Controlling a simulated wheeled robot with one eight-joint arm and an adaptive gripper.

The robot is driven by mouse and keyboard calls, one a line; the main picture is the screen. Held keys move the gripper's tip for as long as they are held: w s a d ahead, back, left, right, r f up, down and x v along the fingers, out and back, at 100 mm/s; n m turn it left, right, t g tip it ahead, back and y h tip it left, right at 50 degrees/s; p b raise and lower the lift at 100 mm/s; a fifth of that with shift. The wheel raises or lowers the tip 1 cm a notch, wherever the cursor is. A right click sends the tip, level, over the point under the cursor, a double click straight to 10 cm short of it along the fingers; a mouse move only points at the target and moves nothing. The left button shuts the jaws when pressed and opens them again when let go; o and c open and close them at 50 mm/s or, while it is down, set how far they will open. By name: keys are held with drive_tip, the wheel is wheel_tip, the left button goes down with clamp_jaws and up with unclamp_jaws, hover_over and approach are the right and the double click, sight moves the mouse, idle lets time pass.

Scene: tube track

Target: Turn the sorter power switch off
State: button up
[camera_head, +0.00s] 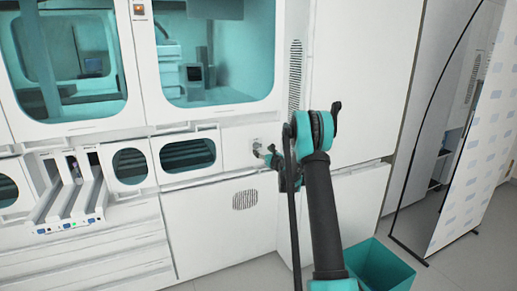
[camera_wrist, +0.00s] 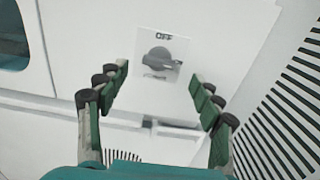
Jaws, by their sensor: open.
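The power switch is a dark grey rotary knob (camera_wrist: 158,64) on a pale square plate (camera_wrist: 178,45) with "OFF" printed above it. More lettering under the knob is too small and partly covered to read. The knob's handle lies roughly sideways, slightly tilted. In the wrist view my gripper (camera_wrist: 159,76) is open, its green and black fingers spread left and right of the knob with space on both sides.
White cabinet (camera_head: 215,220) with teal windows fills the left. Vents (camera_wrist: 290,100) lie right of the switch. A rack with white channels (camera_head: 70,200) juts out at left. A teal bin (camera_head: 380,268) stands on the floor beneath my arm, and a patterned panel (camera_head: 475,130) is at right.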

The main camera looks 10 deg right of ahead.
sight(258, 146)
drive_tip(key=x, duration=0.6)
drive_tip(key=c, duration=1.2)
